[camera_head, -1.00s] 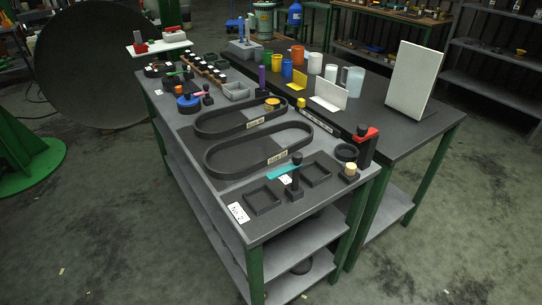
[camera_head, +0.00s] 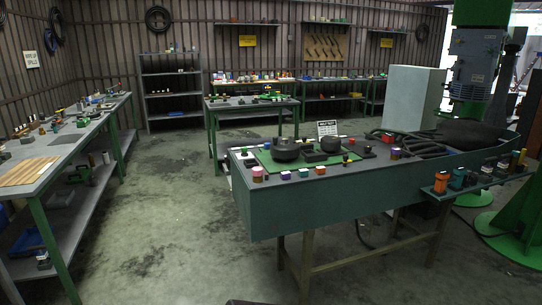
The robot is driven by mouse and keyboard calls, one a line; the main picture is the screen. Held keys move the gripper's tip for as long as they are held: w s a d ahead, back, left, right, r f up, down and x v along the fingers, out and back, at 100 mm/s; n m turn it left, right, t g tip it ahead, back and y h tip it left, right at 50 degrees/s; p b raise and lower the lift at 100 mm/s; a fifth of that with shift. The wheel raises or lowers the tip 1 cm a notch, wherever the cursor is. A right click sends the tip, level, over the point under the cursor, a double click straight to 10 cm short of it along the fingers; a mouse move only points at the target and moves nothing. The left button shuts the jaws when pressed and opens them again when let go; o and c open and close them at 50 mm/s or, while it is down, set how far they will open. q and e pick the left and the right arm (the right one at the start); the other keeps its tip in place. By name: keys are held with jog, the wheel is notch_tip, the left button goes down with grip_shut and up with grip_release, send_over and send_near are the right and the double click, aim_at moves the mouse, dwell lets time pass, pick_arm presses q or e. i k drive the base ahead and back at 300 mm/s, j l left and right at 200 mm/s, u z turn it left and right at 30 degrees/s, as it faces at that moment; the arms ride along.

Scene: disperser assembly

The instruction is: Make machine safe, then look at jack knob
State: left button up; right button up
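A tall green machine column (camera_head: 482,14) with a grey motor-like housing (camera_head: 474,62) stands at the far right, partly cut off by the top edge. A green foot or base part (camera_head: 515,225) shows at the right edge. I cannot pick out a jack knob at this size. I cannot tell the machine's switch state. Neither of my grippers is in view.
A green-sided bench (camera_head: 330,208) with dark round parts and small coloured pieces stands in front of the machine. A long bench (camera_head: 60,140) runs along the left. Shelves (camera_head: 172,88) line the back wall. The floor (camera_head: 165,215) between the benches is open.

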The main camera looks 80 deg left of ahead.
aim_at(368, 148)
jog(key=u, duration=2.45)
jog(key=i+l, duration=0.45)
jog(key=i+l+z, duration=0.1)
jog(key=i+l, duration=0.35)
jog(key=i, duration=0.2)
jog(key=i+l, duration=0.4)
jog(key=i, duration=0.2)
